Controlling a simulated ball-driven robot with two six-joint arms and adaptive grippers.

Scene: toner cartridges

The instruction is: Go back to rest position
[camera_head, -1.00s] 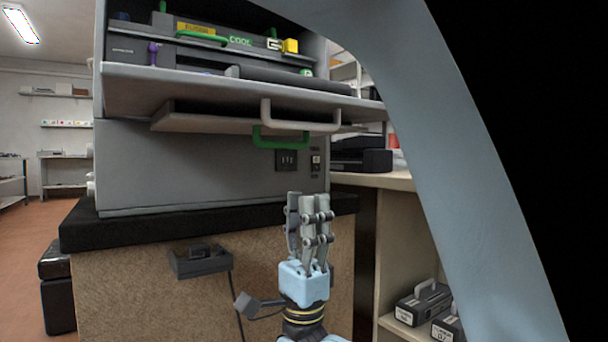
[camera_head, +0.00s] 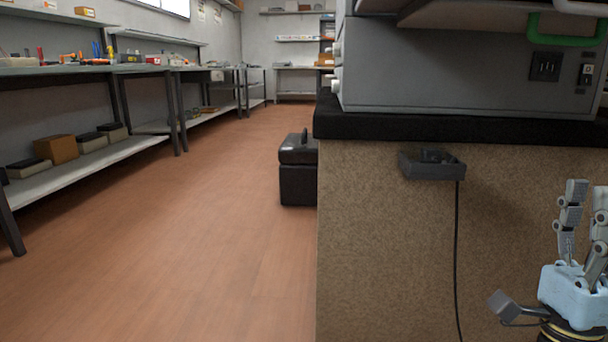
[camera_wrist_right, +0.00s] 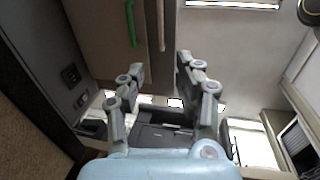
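My right gripper (camera_head: 589,205) is at the right edge of the head view, pointing up in front of the counter, partly cut off by the frame. It also shows in the right wrist view (camera_wrist_right: 160,72), where its fingers stand apart with nothing between them. The grey machine (camera_head: 450,65) sits on the counter's black top, above and behind the gripper. Its green handle (camera_head: 566,30) is at the top right, and green also shows in the wrist view (camera_wrist_right: 131,22). My left gripper is not in view. No toner cartridge is in a gripper that I see.
The speckled counter (camera_head: 390,260) fills the right, with a small dark box (camera_head: 432,166) and cable on its front. A black case (camera_head: 298,185) stands on the floor beside it. Shelves (camera_head: 95,158) line the left wall. The orange floor (camera_head: 200,240) between is clear.

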